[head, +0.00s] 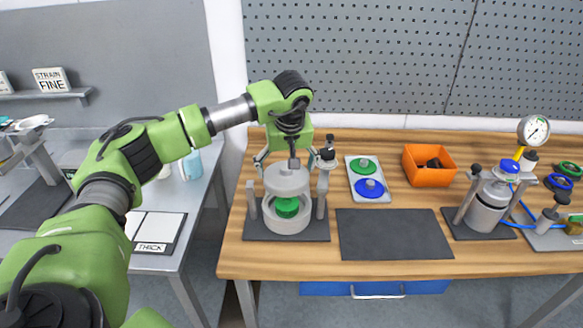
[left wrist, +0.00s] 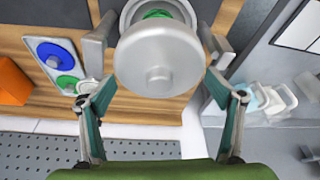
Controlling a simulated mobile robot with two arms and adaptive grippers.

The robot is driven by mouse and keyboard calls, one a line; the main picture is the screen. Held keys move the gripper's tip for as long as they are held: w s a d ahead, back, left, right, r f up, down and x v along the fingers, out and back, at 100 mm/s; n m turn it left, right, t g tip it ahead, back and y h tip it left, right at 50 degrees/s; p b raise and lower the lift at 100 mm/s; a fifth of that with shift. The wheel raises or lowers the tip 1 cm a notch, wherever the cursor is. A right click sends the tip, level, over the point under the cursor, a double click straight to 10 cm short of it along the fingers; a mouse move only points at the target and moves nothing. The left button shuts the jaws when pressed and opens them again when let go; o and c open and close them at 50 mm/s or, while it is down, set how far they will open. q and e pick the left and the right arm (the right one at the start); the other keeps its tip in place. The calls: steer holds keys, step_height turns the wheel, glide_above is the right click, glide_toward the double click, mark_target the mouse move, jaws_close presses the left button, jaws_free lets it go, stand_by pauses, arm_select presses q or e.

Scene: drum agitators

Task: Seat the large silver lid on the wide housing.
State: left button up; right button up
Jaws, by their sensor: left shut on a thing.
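The large silver lid (head: 286,182) is a round grey disc with a raised central boss. It also shows in the left wrist view (left wrist: 150,60). My left gripper (head: 291,168) points down from above, shut on the lid. The wide housing (head: 288,224) is a light grey open cylinder on a dark base plate, with a green part (head: 287,207) inside. The lid is above the housing's opening and a gap shows the green part below it. In the left wrist view the lid covers part of the housing (left wrist: 127,18). My right gripper is not in view.
Upright posts flank the housing. A tray (head: 356,196) with a green disc and a blue disc lies to its right, with an orange bin (head: 429,165) beyond. A bare dark mat (head: 394,234) lies at the front. A smaller silver vessel (head: 487,212) stands farther right.

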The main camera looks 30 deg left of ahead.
arm_select(q)
steer(key=shift+f+b, duration=0.45)
steer(key=shift+f, duration=0.15)
step_height(320, 180, down, 6)
steer(key=b, duration=0.3)
steer(key=shift+r, duration=0.25)
steer(key=shift+f+b, duration=0.15)
steer(key=shift+b, duration=0.15)
steer(key=shift+d+f, duration=0.1)
steer(key=shift+f, duration=0.2)
steer(key=shift+f+b, duration=0.3)
steer(key=shift+f, duration=0.15)
stand_by(0.6)
stand_by(0.3)
